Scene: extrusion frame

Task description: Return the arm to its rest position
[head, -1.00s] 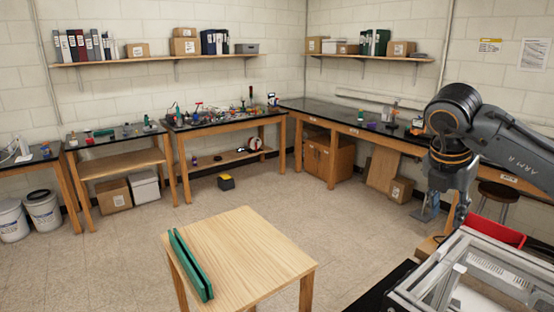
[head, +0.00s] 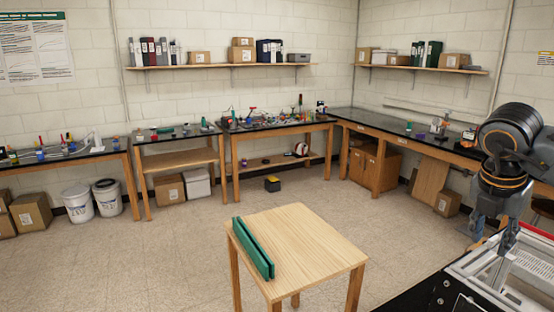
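My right arm comes in at the right edge of the head view. Its gripper (head: 491,236) points down with its fingers apart, and I see nothing held between them. It hangs beside the grey-framed case at the lower right, well to the right of the small wooden table (head: 312,243). Two long green bars (head: 252,248) lie close side by side near the left edge of that table. My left arm and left gripper are out of view.
The grey-framed case (head: 510,275) and a dark surface fill the lower right corner. A long black-topped bench (head: 400,138) runs along the right wall. Cluttered benches line the back wall. The floor (head: 180,260) around the small table is mostly clear.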

